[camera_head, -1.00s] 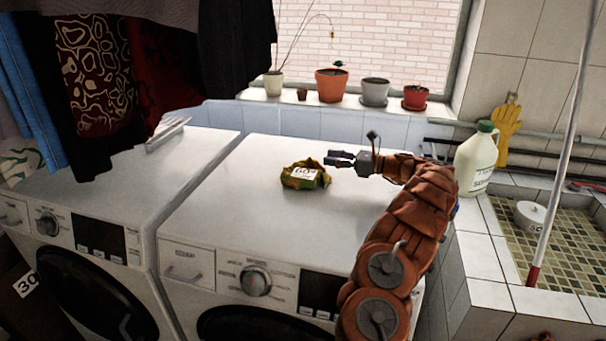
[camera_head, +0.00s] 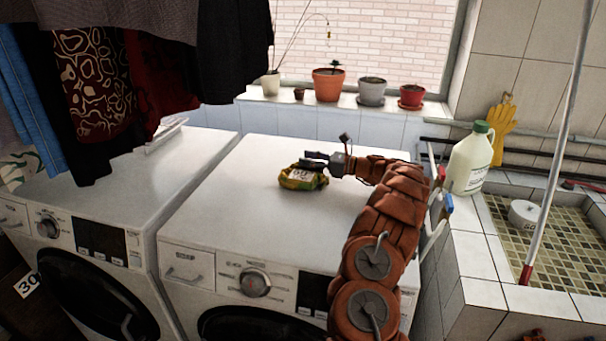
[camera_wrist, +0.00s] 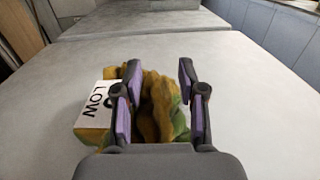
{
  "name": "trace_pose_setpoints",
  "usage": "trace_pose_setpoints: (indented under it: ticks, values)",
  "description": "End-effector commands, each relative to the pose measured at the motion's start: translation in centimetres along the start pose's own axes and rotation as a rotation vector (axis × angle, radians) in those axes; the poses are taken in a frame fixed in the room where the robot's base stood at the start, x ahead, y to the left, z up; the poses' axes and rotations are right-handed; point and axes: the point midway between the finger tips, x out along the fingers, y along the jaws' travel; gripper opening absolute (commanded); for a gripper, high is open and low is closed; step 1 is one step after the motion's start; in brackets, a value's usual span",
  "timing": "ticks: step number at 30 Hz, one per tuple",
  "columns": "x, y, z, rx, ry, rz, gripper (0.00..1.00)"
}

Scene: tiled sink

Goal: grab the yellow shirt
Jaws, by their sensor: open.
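The yellow shirt (camera_head: 303,178) is a crumpled yellow-green bundle with a white label, lying on top of the right washing machine. In the wrist view the shirt (camera_wrist: 157,105) lies partly between my gripper's fingers, and its label, with the letters "LOW", sticks out left of them. My gripper (camera_head: 312,161) is at the shirt in the head view, reaching in from the right. In the wrist view my gripper (camera_wrist: 158,95) is open, with purple pads on both sides of a fold of cloth. A gap shows between the cloth and the right finger. The lower part of the shirt is hidden by the gripper.
The washer top (camera_head: 240,205) around the shirt is clear. Dark clothes (camera_head: 170,70) hang above the left washer. Potted plants (camera_head: 327,84) line the windowsill. A white jug (camera_head: 468,165) stands right of my arm, by the tiled sink (camera_head: 480,262) with a pole (camera_head: 556,150).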

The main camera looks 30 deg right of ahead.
Motion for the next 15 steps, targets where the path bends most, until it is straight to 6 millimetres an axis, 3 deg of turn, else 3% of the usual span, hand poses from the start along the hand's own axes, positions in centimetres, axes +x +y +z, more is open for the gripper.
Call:
trace_pose_setpoints:
  ticks: [4, 15]
  values:
    - [-0.08, -0.04, -0.05, -0.001, 0.000, -0.001, 0.41]
    - [-0.11, -0.04, -0.05, -0.001, 0.000, -0.001, 0.02]
